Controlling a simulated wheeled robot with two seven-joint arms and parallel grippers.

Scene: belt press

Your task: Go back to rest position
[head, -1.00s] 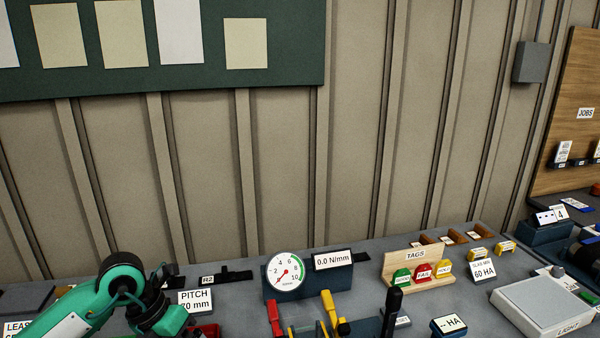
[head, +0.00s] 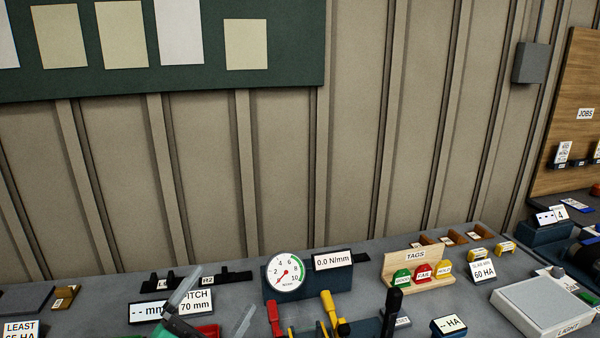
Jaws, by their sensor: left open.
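My left gripper (head: 221,292) shows at the bottom edge of the head view, left of the round dial gauge (head: 286,277). Only the fingers and a bit of green body show; the rest of the arm is below the frame. One finger overlaps the "PITCH 70 mm" sign (head: 197,303) and partly hides it. I cannot tell how far the fingers are above the bench. My right gripper is not in view.
The grey bench (head: 445,290) carries a tag rack (head: 432,283), a "0.0 N/mm" display (head: 333,260), a light box (head: 545,303) and red and yellow levers (head: 328,305) at the front. A ribbed wall stands behind. The space above the bench is clear.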

